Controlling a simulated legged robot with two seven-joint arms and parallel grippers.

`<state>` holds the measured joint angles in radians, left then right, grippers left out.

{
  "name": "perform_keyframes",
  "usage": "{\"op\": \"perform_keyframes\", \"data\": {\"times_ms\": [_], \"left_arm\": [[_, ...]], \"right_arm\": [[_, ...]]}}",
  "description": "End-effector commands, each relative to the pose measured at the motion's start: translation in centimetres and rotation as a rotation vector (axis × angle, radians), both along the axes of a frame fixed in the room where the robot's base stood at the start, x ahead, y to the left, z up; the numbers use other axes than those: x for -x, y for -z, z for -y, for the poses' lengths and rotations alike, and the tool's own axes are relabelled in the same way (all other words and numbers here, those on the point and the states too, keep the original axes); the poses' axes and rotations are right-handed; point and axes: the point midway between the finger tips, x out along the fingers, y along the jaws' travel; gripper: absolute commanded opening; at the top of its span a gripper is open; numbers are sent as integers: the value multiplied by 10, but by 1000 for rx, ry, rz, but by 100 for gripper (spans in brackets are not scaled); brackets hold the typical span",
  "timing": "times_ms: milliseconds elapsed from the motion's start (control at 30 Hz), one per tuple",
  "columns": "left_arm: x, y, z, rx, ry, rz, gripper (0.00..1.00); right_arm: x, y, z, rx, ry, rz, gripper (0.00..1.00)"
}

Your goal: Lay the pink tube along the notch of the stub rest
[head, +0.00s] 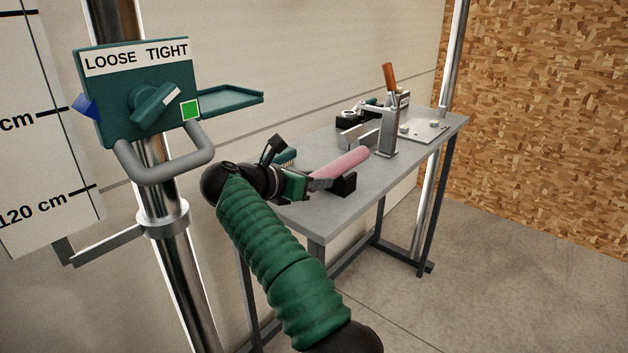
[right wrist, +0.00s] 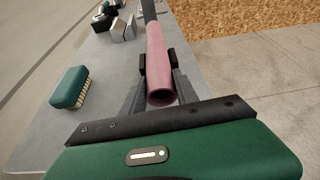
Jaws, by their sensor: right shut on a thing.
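The pink tube (head: 347,161) lies lengthwise over the table, its far part reaching toward the clamp device. My left gripper is not in view.
The grey table (head: 300,218) also carries a green brush (right wrist: 70,87) left of the tube. A metal clamp device with an orange handle (head: 389,76) stands farther back. A LOOSE/TIGHT panel (head: 135,92) on a metal post and a green tray (head: 225,98) are at left.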

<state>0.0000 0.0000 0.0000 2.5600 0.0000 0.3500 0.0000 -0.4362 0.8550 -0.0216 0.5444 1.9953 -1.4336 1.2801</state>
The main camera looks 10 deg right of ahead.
Motion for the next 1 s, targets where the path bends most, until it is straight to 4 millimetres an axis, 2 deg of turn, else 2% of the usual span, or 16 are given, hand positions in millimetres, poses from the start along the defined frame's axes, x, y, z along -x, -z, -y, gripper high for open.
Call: {"op": "perform_keyframes", "data": {"times_ms": [367,633,667,833,1000], "left_arm": [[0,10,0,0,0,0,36],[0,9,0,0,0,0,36],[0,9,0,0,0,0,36],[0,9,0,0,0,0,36],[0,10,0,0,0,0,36]], "right_arm": [[0,10,0,1,0,2,0],[0,9,0,1,0,2,0],[0,9,0,1,0,2,37],[0,10,0,0,0,1,59],[0,10,0,1,0,1,61]]}}
